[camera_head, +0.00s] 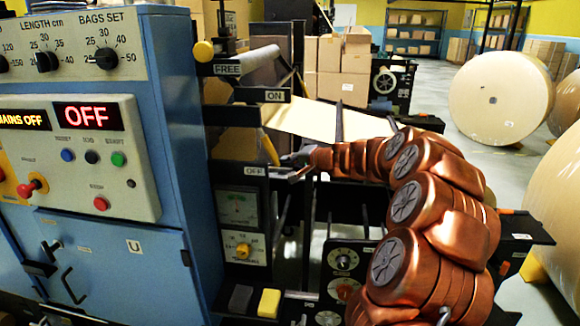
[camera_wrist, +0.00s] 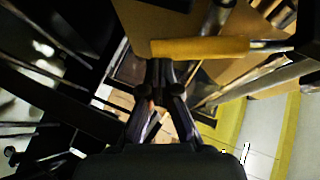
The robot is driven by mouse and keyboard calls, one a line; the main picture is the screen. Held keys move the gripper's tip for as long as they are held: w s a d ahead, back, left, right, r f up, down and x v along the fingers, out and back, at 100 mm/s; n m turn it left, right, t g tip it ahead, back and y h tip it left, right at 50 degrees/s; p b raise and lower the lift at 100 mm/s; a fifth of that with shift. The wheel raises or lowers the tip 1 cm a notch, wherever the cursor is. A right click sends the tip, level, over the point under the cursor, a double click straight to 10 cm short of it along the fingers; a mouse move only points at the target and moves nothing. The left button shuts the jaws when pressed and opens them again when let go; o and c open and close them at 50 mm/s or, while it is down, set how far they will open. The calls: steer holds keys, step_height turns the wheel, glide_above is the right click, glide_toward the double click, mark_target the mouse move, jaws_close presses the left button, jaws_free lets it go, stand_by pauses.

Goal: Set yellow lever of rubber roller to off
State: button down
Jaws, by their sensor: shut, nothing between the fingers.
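The yellow lever (camera_head: 269,149) shows in the head view as a short yellow handle, between the ON label (camera_head: 274,95) above and the OFF label (camera_head: 254,171) just below it. In the wrist view the yellow lever (camera_wrist: 205,48) lies nearly level across the picture, on a metal rod. My gripper (camera_head: 292,160) is at the right of the lever, close to it. In the wrist view my gripper (camera_wrist: 160,66) is shut and empty, with its fingertips just below the handle's left part. I cannot tell whether they touch it.
A blue control cabinet (camera_head: 180,120) stands at the left. A FREE label (camera_head: 227,69) sits higher on the machine frame. A pale web (camera_head: 325,122) runs behind my gripper. Dark bars and a dial panel (camera_head: 343,260) lie below my arm. Big kraft rolls (camera_head: 500,95) stand at the right.

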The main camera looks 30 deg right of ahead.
steer(key=shift+a, duration=0.1)
stand_by(0.4)
steer(key=v, duration=1.2)
steer(key=s+a+n+g+y+p, duration=0.25)
steer(key=a+n+g, duration=0.2)
steer(key=a, duration=1.35)
steer(key=s+a+f+n+g+y+p, duration=0.15)
steer(key=s+a+n+g, duration=0.25)
steer(key=s+a, duration=0.65)
steer(key=s+a+f+n+g+h+p, duration=0.1)
steer(key=s+a+f+g+p, duration=0.15)
steer(key=s, duration=0.35)
steer(key=s+a+f+n+g+h+p, duration=0.1)
steer(key=s+a+n+g+h, duration=0.15)
steer(key=s, duration=0.25)
steer(key=s+d+f+g+h, duration=0.1)
steer(key=s+d+h, duration=0.1)
steer(key=s, duration=0.4)
steer(key=s+d+f+g+h+p, duration=0.1)
steer(key=s+d, duration=0.1)
steer(key=s, duration=0.5)
steer(key=shift+s+d+n+h+p, duration=0.3)
steer(key=shift+s+d+n+h, duration=0.05)
steer(key=shift+d+n, duration=0.05)
